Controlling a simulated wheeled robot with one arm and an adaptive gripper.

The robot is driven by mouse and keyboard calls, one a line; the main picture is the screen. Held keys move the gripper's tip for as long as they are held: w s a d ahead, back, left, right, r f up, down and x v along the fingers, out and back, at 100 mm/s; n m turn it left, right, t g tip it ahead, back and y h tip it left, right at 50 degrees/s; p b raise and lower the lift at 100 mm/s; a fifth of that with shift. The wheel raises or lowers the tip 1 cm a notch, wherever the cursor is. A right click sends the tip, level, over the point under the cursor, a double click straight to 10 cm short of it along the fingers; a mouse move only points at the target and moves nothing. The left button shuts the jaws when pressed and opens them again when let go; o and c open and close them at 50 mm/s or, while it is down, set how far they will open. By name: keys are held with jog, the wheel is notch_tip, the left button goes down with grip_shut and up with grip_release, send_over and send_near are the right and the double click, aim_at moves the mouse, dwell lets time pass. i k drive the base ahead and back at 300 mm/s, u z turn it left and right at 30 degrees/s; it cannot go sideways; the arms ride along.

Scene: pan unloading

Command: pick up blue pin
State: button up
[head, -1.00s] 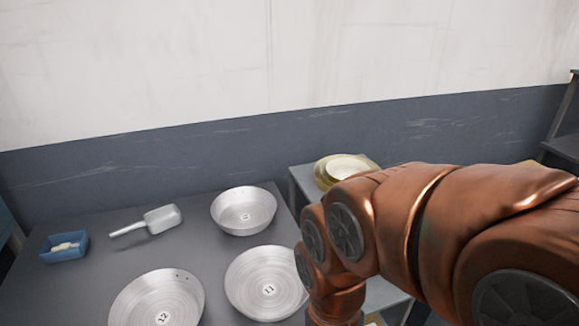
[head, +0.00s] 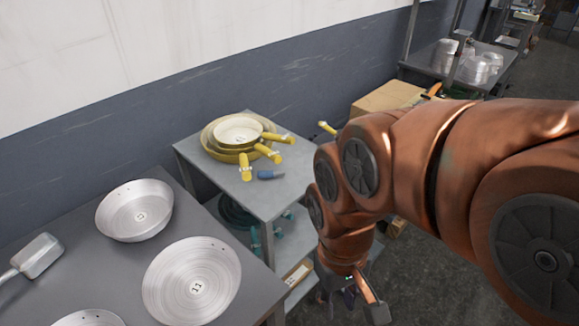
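A small blue object (head: 270,174), which looks like the blue pin, lies on the grey side table (head: 279,198) in the head view. It is beside the yellow handles of the stacked yellow pans (head: 218,147). My gripper (head: 350,303) hangs at the bottom of the view, below and to the right of the blue object, well apart from it. Its fingers are partly hidden and cut off by the lower edge, so I cannot tell whether they are open or shut.
Metal pans (head: 134,210) and a scoop (head: 36,257) lie on the dark table at left. Teal items and a box (head: 297,274) sit on the side table's lower shelves. A cardboard box (head: 388,97) stands behind. Open floor shows at lower right.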

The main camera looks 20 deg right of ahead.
aim_at(262, 174)
jog(key=u, duration=3.2)
jog(key=k, duration=1.25)
jog(key=z, duration=1)
jog(key=i, duration=0.5)
jog(key=z, duration=0.15)
